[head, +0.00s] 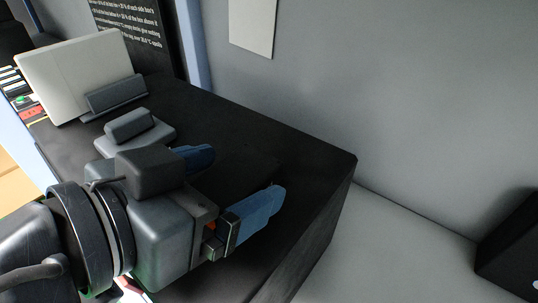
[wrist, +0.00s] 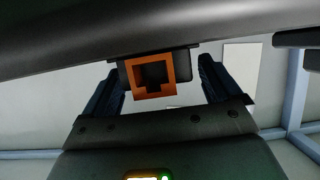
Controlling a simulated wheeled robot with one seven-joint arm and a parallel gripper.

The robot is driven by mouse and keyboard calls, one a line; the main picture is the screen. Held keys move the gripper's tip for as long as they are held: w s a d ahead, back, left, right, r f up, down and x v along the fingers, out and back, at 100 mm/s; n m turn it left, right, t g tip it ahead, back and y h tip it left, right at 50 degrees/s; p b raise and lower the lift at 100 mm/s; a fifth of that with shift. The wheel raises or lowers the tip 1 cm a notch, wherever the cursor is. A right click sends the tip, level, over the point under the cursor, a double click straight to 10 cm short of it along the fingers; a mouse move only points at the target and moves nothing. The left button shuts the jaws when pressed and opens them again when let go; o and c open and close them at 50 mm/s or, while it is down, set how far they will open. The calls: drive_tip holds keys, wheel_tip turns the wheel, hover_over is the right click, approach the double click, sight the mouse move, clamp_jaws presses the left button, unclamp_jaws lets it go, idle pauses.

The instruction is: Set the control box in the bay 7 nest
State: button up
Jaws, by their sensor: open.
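My gripper (head: 240,174) is open, with its two blue fingers apart over the dark bench top. In the wrist view the fingers of my gripper (wrist: 160,66) stand either side of an orange square frame (wrist: 140,90) with a dark centre. A small orange patch also shows by the finger roots in the head view; I cannot tell whether the frame is part of my gripper. A grey block on a pale base (head: 129,125) sits on the bench beyond my gripper. I cannot tell whether it is the control box or a nest. No bay 7 label is readable.
The dark bench (head: 275,155) has bare top right of my gripper and ends at a right edge. A pale panel (head: 75,75) leans in a dark stand at the back left. A dark text board (head: 130,35) stands behind. A black box (head: 512,245) is at far right.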

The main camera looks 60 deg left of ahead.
drive_tip(key=shift+w+a+f, duration=0.2)
drive_tip(key=shift+w+f, duration=0.1)
drive_tip(key=shift+w, duration=0.2)
drive_tip(key=shift+c, duration=0.4)
drive_tip(key=c, duration=1.2)
drive_tip(key=shift+o, duration=0.2)
drive_tip(key=shift+r, duration=0.15)
